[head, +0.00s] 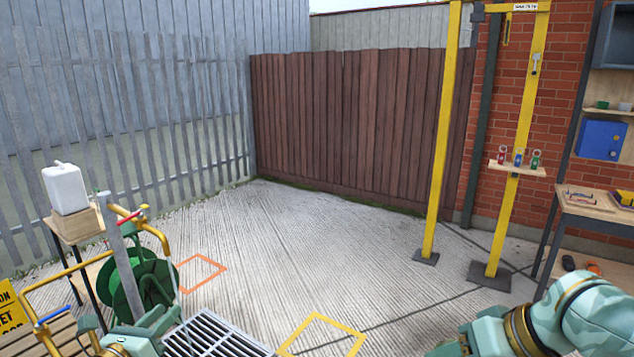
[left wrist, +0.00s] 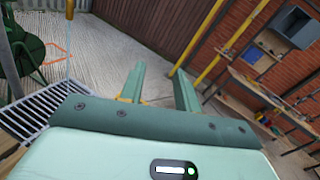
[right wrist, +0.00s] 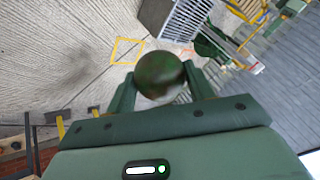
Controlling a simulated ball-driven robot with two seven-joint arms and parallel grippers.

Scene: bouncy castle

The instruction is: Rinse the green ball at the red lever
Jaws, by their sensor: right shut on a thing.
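The green ball (right wrist: 160,76), dark with brownish patches, is held between the fingers of my right gripper (right wrist: 160,82) in the right wrist view. The head view shows only my right arm at the bottom right, not the ball. My left gripper (left wrist: 160,85) is open and empty, low beside the post.
A green hose reel (head: 140,285) stands behind the post. A white canister (head: 65,188) is on a small table. A blue lever (head: 52,315) and a yellow sign (head: 10,310) are at lower left. Yellow posts (head: 445,140) and a workbench stand right. The middle floor is clear.

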